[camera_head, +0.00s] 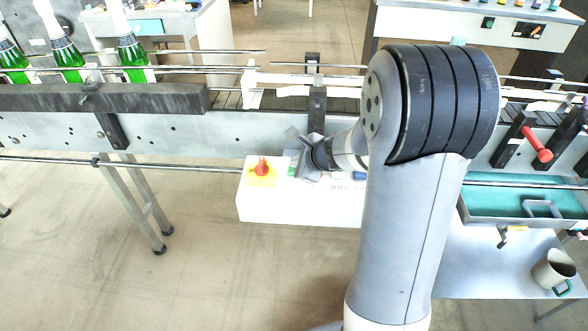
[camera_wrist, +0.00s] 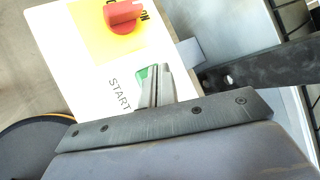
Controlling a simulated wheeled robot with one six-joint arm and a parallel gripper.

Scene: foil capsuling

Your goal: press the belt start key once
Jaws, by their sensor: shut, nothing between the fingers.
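The white control box (camera_head: 300,207) is fixed at the front side of the conveyor, below its side rail. The green start key (camera_wrist: 142,75) shows in the wrist view beside the printed word START. In the head view a small green patch of the key (camera_head: 292,170) shows left of my gripper. My gripper (camera_wrist: 160,72) is shut and empty. Its fingertips are at the green key and cover part of it; I cannot tell whether they touch it. In the head view my gripper (camera_head: 297,150) is over the box top.
A red rotary switch (camera_head: 262,167) on a yellow plate sits left of the key, and also shows in the wrist view (camera_wrist: 122,16). Green bottles (camera_head: 132,55) stand on the conveyor at left. A teal-lined tray (camera_head: 480,218) and a mug (camera_head: 553,268) are at right.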

